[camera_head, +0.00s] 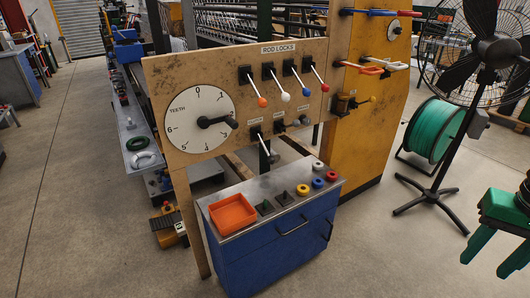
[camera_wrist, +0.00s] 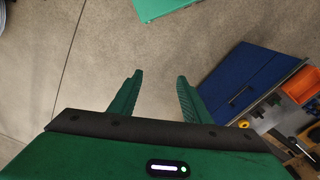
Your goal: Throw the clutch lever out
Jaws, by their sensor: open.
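The wooden panel (camera_head: 255,70) carries a lower row of small labelled levers under the "ROD LOCKS" row. The labels there are too small to read, so I cannot tell for sure which is the clutch lever. The left one (camera_head: 262,143) has a light shaft slanting down to a dark knob. A second, darker lever (camera_head: 283,126) and a third (camera_head: 301,121) sit to its right. My gripper (camera_head: 487,264) is at the right edge of the head view, far from the panel. Its green fingers also show in the wrist view (camera_wrist: 160,78), apart and empty over bare floor.
A blue cabinet (camera_head: 280,250) stands below the panel with an orange tray (camera_head: 232,213) and several coloured rings on top. A fan (camera_head: 436,190) and a green cable reel (camera_head: 432,130) stand between my gripper and the yellow machine (camera_head: 375,110). The front floor is clear.

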